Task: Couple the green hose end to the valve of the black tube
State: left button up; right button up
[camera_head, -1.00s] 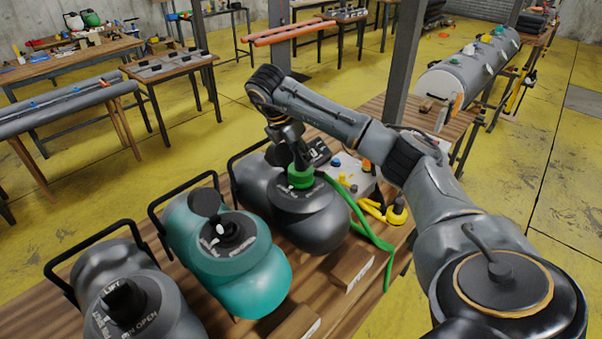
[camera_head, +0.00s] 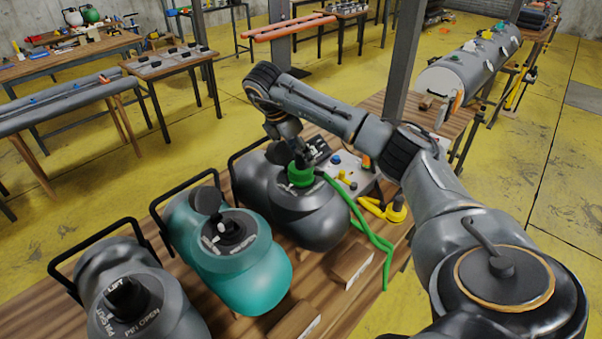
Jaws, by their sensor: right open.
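The black tube (camera_head: 312,218) is the farthest right of three tubes standing in a row on the wooden bench. The green hose end (camera_head: 300,176) stands upright at the valve spot on its top, with the green hose (camera_head: 352,208) trailing right and down to the bench. The valve itself is hidden beneath the hose end, and I cannot tell how firmly they are joined. My right gripper (camera_head: 302,158) is open, just above and behind the hose end, its fingers partly hidden by the arm and dark against the tube. My left gripper is out of view.
A teal tube (camera_head: 255,272) and a dark grey tube (camera_head: 150,305) with open valve caps stand to the left. Wooden blocks (camera_head: 352,265) lie in front. A yellow hose fitting (camera_head: 395,212) and a light panel with coloured knobs (camera_head: 345,172) are at right.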

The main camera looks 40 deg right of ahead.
jog(key=v, duration=1.1)
jog(key=shift+r, duration=0.25)
jog(key=shift+w+a, duration=0.1)
